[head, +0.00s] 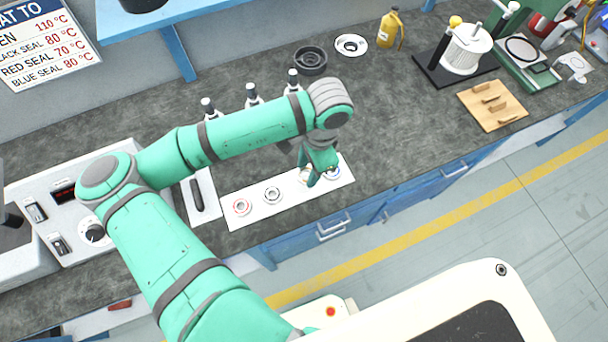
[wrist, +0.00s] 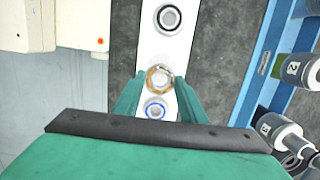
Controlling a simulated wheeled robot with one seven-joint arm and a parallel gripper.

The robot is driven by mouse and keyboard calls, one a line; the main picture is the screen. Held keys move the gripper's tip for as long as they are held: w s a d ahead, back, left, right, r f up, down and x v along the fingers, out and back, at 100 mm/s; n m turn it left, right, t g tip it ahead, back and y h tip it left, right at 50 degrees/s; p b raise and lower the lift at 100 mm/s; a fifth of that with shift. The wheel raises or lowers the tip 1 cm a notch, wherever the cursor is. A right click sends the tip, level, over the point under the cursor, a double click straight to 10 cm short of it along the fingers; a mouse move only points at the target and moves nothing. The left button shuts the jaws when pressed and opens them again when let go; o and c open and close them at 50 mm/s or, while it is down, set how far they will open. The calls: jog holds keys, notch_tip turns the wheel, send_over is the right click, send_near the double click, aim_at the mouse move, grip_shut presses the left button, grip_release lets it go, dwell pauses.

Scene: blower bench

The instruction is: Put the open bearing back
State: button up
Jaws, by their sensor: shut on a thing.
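The open bearing (wrist: 159,78), a ring with a brass-coloured cage, sits between the fingertips of my gripper (wrist: 156,82) in the wrist view. My gripper is shut on it, over the white strip (wrist: 150,45). I cannot tell whether the bearing touches the strip. In the head view my gripper (head: 316,180) points down at the strip's right part and hides most of the bearing. A blue-ringed bearing (wrist: 155,108) lies just beside it on the strip. A black-ringed bearing (head: 272,194) and a red-ringed bearing (head: 241,206) lie further left.
A dark tool (head: 197,194) lies left of the strip. Several dark-capped bottles (head: 252,94) stand behind my arm. A dark round housing (head: 310,60), a yellow bottle (head: 389,28) and a wooden board (head: 492,104) stand further off. The bench right of the strip is clear.

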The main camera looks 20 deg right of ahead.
jog(key=shift+w+a+f, duration=0.1)
jog(key=shift+a+f, duration=0.4)
jog(key=shift+f, duration=1.6)
jog(key=o, duration=1.2)
jog(key=shift+f, duration=0.1)
jog(key=shift+o, duration=0.2)
jog(key=r, duration=0.4)
jog(key=d+r, duration=0.1)
jog(key=r, duration=0.3)
jog(key=d+r, duration=0.1)
jog(key=r, duration=0.3)
